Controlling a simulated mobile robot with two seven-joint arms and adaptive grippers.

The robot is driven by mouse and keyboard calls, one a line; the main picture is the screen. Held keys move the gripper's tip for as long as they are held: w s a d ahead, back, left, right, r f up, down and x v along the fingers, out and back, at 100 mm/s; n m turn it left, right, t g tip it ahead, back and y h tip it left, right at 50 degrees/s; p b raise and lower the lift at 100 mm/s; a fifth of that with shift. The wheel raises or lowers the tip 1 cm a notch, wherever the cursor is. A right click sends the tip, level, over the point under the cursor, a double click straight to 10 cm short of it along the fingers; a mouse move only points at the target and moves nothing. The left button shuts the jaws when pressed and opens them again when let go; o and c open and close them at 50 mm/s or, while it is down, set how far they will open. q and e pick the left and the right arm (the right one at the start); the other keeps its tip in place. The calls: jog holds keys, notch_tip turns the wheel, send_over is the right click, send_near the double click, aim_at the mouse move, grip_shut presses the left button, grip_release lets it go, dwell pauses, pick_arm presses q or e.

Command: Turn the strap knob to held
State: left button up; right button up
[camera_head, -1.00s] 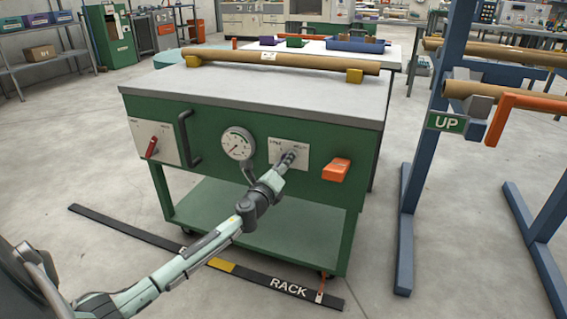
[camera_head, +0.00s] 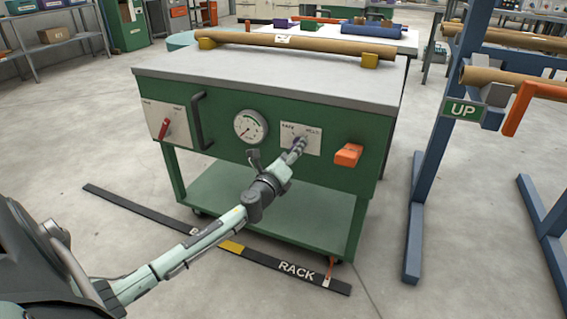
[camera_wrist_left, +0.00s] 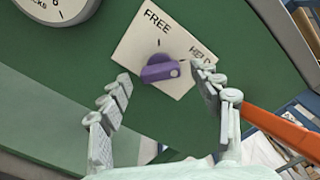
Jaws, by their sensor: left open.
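The strap knob (camera_wrist_left: 160,70) is purple, on a pale plate (camera_wrist_left: 140,45) marked FREE and HELD, in the left wrist view. My left gripper (camera_wrist_left: 163,78) is open, with one finger on each side of the knob; contact is not clear. In the head view my left gripper (camera_head: 299,147) is at the plate (camera_head: 311,138) on the green cart front and largely hides the knob. My right gripper is not in view.
The green cart (camera_head: 230,163) carries a brown tube (camera_head: 310,42) on top. A gauge (camera_head: 250,127), a dark handle (camera_head: 201,122) and a red lever (camera_head: 165,129) are left of the plate; an orange block (camera_head: 348,155) is right. A blue stand (camera_head: 427,190) rises at right.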

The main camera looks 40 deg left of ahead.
pick_arm(q)
jog(key=v, duration=0.9)
jog(key=shift+s, duration=0.15)
